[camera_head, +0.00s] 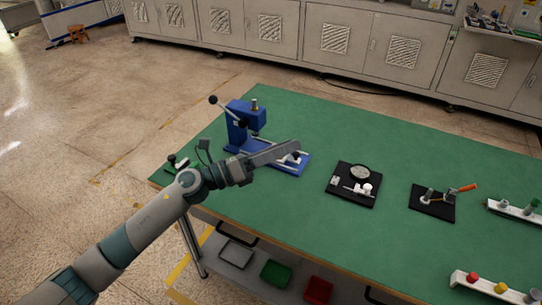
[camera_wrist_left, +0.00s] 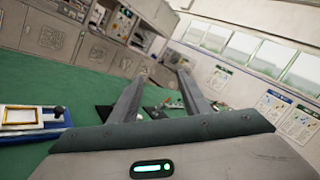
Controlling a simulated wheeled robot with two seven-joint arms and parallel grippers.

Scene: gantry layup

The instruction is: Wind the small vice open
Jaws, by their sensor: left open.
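My left gripper (camera_head: 292,150) reaches in from the left above the green table, in front of the blue press. In the left wrist view its two fingers (camera_wrist_left: 163,78) stand apart with nothing between them. A small dark device with black knobs (camera_head: 178,161) sits at the table's left edge, just beyond my left forearm and partly hidden by it. It may be the small vice, but I cannot tell for sure, nor how far its jaws are apart. My left gripper is to the right of it and not touching it. My right gripper is not in view.
The blue press (camera_head: 240,122) stands behind my gripper; its blue base (camera_wrist_left: 22,132) also shows in the left wrist view. Black plates with fittings (camera_head: 348,193) (camera_head: 434,212) lie to the right. White racks (camera_head: 484,287) are at the far right. The table (camera_head: 270,212) is bare in front.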

